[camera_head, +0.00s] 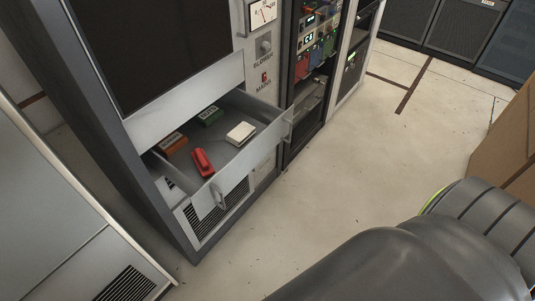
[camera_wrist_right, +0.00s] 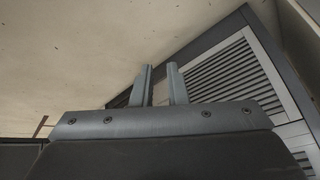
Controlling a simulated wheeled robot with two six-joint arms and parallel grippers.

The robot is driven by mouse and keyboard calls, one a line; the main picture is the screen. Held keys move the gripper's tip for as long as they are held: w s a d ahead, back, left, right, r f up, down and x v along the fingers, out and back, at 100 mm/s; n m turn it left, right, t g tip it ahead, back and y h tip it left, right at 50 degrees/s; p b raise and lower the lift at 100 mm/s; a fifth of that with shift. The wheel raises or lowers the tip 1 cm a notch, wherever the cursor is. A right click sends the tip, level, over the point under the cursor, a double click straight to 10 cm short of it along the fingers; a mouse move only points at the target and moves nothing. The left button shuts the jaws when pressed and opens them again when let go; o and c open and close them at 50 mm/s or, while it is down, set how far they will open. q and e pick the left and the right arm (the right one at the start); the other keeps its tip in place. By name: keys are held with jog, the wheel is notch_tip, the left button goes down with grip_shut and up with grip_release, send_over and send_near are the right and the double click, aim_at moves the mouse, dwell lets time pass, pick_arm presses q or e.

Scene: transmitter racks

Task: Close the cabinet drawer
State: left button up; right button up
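The cabinet drawer (camera_head: 250,157) is pulled out of the grey rack in the head view, and its inside shows. Grey handle-like brackets (camera_head: 217,194) stand on its front. It holds a red object (camera_head: 202,162), a white box (camera_head: 240,133), a green box (camera_head: 209,116) and an orange-brown box (camera_head: 172,143). My right gripper (camera_wrist_right: 162,86) shows in the wrist view with two grey fingers apart and nothing between them. A louvred panel (camera_wrist_right: 235,75) lies behind and right of it. The drawer cannot be made out there. My left gripper is not in view.
The rack's dark frame (camera_head: 150,190) surrounds the drawer, with a vent grille (camera_head: 222,212) below. A grey cabinet (camera_head: 60,230) stands at left. A brown box (camera_head: 505,135) is at right. The floor (camera_head: 350,150) between is clear. My dark arm fills the lower right.

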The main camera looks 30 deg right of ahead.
jog(key=w+r+m+t, duration=0.1)
jog(key=w+r, duration=0.1)
jog(key=w, duration=0.2)
jog(key=w+r+m+t+b, duration=0.1)
jog(key=w+r+m+t, duration=0.1)
jog(key=w, duration=0.2)
jog(key=w+r+m+t, duration=0.1)
jog(key=w+r, duration=0.2)
jog(key=w, duration=0.1)
jog(key=shift+w+r+t+h+b, duration=0.1)
jog(key=shift+w+t+h+b, duration=0.2)
jog(key=shift+b, duration=0.1)
grip_shut()
jog(key=m+t+h+b, duration=0.4)
jog(key=m+t+h, duration=0.2)
jog(key=m, duration=0.9)
send_near(270, 140)
jog(key=s, duration=0.7)
jog(key=shift+w+a+x, duration=0.2)
jog(key=shift+a+x, duration=0.2)
jog(key=shift+x, duration=1.65)
jog(key=shift+w+a+x, duration=0.15)
jog(key=shift+a+x, duration=0.3)
jog(key=shift+x, duration=1.65)
jog(key=shift+w+a+x, duration=0.2)
jog(key=shift+a+x, duration=0.2)
jog(key=shift+x, duration=1.65)
